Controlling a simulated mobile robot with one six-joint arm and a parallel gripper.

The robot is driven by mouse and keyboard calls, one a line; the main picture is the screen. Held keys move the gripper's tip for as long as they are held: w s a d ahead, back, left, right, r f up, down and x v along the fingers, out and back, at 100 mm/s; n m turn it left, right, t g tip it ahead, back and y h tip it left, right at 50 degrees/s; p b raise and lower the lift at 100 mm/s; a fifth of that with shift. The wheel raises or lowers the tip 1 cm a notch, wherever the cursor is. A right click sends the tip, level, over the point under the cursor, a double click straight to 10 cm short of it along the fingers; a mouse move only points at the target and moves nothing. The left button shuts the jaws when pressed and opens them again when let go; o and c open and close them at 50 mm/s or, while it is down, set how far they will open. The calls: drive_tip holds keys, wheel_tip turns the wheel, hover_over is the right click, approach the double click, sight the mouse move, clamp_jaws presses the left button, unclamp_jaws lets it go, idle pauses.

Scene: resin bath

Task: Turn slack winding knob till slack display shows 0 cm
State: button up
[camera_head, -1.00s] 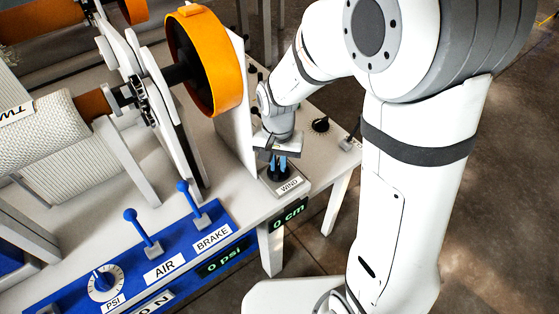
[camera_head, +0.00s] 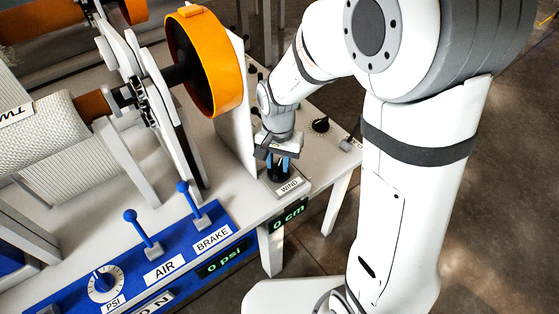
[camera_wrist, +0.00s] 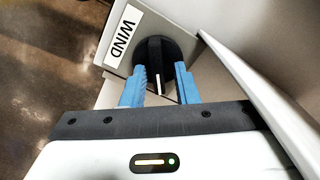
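The black winding knob (camera_wrist: 155,55) sits on a grey plate with a white "WIND" label (camera_wrist: 123,37). In the head view the knob (camera_head: 277,173) is at the table's right front corner, partly hidden by my gripper. The slack display (camera_head: 289,217) on the table's front edge reads "0 cm" in green. My gripper (camera_wrist: 162,76) has its two blue fingers spread, with the knob's near end and white pointer line between and just beyond their tips. Gaps show beside the knob, so the fingers do not appear to grip it. Exact fingertip height above the plate is unclear.
A white upright panel (camera_head: 236,110) and an orange wheel (camera_head: 213,62) stand close left of my gripper. Another black knob (camera_head: 320,125) and a small lever (camera_head: 350,137) are to its right. Two blue levers and a "0 psi" display (camera_head: 224,260) lie front left.

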sight(280, 166)
drive_tip(key=shift+o, duration=0.5)
drive_tip(key=shift+s, duration=0.1)
wheel_tip(280, 166, up, 8)
drive_tip(key=shift+f+p, duration=0.15)
drive_tip(key=shift+p, duration=0.35)
drive_tip(key=shift+d+r, duration=0.25)
drive_tip(key=shift+r, duration=0.05)
drive_tip(key=s+d+r+n+t+p, duration=0.2)
drive_tip(key=s+d+r+n+p, duration=0.2)
drive_tip(key=s+d+r+p, duration=0.3)
drive_tip(key=s+d+r, duration=0.5)
drive_tip(key=shift+s+d+r, duration=0.15)
drive_tip(key=shift+s+d, duration=0.1)
